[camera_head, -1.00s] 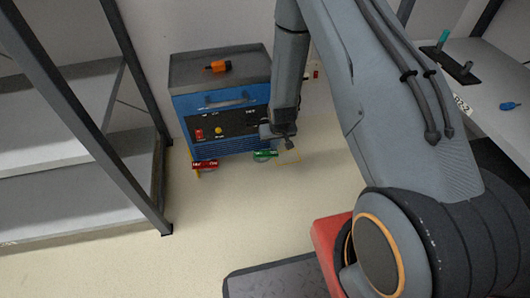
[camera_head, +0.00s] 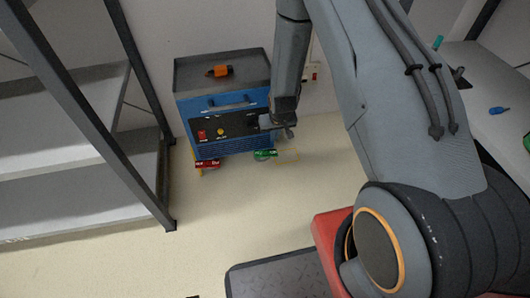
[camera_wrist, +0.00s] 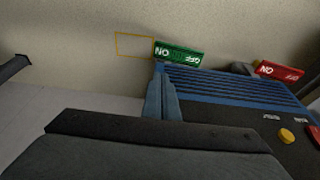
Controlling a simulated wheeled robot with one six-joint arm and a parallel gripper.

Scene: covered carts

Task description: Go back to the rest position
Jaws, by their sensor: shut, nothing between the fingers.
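My gripper (camera_head: 288,131) is at the end of my arm, in front of the right side of a blue cabinet (camera_head: 224,103) in the head view. Its fingers (camera_wrist: 161,99) are closed together and hold nothing in the wrist view. The cabinet has a black front panel with a red switch (camera_head: 202,134) and a yellow knob (camera_head: 220,131). A green sign (camera_head: 265,155) and a red sign (camera_head: 207,163) stick out low at its front. Both signs, green (camera_wrist: 180,52) and red (camera_wrist: 279,70), show in the wrist view. My arm hides part of the cabinet's right side.
An orange object (camera_head: 219,71) lies on the cabinet's top. A grey shelf unit with dark posts (camera_head: 147,165) stands at left. A light table (camera_head: 490,68) at right holds a blue item (camera_head: 498,111). Open floor (camera_head: 240,215) lies between the shelf and my base.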

